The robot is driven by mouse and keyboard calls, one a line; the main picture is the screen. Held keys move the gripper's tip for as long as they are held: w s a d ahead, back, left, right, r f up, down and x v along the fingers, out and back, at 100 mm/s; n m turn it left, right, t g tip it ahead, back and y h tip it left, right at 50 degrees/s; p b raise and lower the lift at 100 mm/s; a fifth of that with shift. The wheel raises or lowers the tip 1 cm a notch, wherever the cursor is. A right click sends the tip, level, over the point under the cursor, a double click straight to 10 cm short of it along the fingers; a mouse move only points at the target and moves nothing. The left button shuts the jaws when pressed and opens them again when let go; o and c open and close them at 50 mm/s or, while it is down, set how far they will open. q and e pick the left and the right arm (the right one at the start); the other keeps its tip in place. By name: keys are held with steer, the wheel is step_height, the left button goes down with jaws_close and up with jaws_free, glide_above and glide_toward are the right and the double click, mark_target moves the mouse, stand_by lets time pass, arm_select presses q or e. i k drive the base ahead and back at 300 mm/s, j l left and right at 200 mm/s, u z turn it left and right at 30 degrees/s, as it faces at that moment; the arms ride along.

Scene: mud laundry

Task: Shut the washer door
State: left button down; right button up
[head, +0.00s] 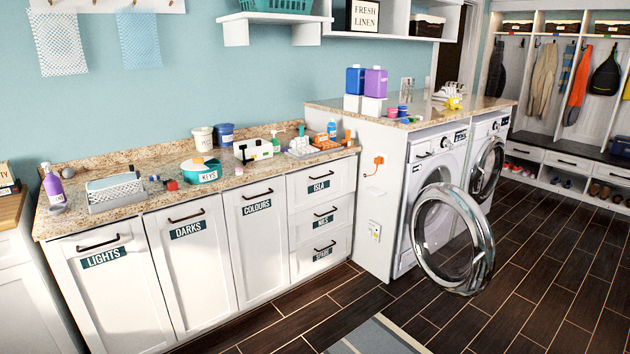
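The nearer white front-loading machine (415,180) stands under the raised granite counter at the right. Its round chrome-rimmed glass door (488,232) is swung wide open, out over the floor toward me. A second white front-loader (499,133) stands just beyond it, with its round door (487,168) at its front; I cannot tell whether that door is fully shut. No label shows which machine is the washer. Neither of my grippers is in view.
A long granite counter (130,207) with cabinets labelled LIGHTS, DARKS and COLOURS runs along the left. Dark tiled floor (560,270) lies clear in front and to the right of the open door. A grey-blue rug (375,338) is at the bottom.

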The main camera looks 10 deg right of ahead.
mark_target(475, 282)
steer(key=i+j+z, duration=0.1)
steer(key=i+z, duration=0.3)
steer(key=i+j+z, duration=0.15)
steer(key=z, duration=0.25)
steer(key=i+j+z, duration=0.5)
steer(key=z, duration=0.25)
steer(key=i+j, duration=0.15)
steer(key=i, duration=0.3)
steer(key=i+j, duration=0.2)
steer(key=i, duration=0.2)
steer(key=i+j, duration=0.15)
steer(key=i, duration=0.3)
steer(key=i+j, duration=0.2)
steer(key=i, duration=0.2)
steer(key=i+j+z, duration=0.1)
steer(key=i, duration=0.35)
